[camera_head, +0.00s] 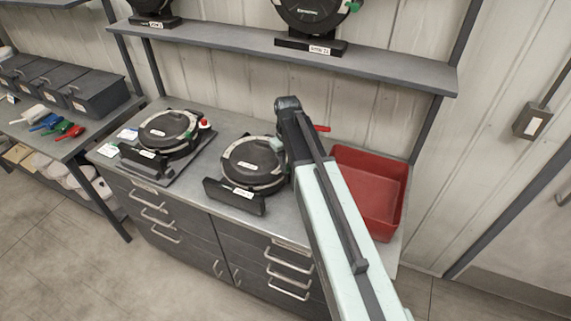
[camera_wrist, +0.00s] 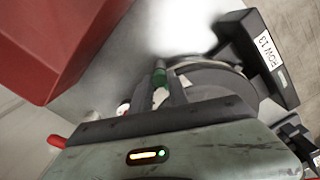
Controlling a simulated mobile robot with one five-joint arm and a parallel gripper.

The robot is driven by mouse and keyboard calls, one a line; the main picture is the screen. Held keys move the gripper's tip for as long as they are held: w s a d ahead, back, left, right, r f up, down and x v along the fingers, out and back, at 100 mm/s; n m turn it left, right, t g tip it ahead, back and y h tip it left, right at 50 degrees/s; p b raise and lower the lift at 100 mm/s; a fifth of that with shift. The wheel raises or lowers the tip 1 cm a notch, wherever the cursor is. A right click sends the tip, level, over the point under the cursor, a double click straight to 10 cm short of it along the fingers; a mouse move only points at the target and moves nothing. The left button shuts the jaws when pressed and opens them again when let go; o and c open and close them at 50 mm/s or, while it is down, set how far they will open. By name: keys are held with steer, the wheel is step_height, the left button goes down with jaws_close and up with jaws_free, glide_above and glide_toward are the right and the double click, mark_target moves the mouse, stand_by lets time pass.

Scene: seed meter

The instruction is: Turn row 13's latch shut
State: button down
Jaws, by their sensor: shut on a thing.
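Row 13's seed meter (camera_head: 252,163) is a round black unit with a pale rim, on the metal counter in the head view. Its dark front bracket (camera_head: 234,197) carries a white label, which reads ROW 13 in the wrist view (camera_wrist: 270,55). The green latch (camera_wrist: 160,77) shows at the meter's edge in the wrist view; my arm hides it in the head view. My gripper (camera_wrist: 163,92) is at the latch and shut on it. Its dark front edge covers part of the meter, so the latch's exact angle is unclear.
A red bin (camera_head: 371,190) stands close right of my arm. Another meter (camera_head: 168,133) with a red knob (camera_head: 204,123) sits on the counter at left. A shelf (camera_head: 285,53) with meters runs above. Black bins (camera_head: 100,94) and colored scoops (camera_head: 55,125) are farther left.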

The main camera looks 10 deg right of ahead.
steer(key=shift+d+n, duration=0.1)
steer(key=shift+n, duration=0.5)
steer(key=c, duration=1.3)
jaws_free()
steer(key=shift+o, duration=0.2)
step_height(320, 180, up, 8)
steer(key=p, duration=0.8)
steer(key=shift+f, duration=0.1)
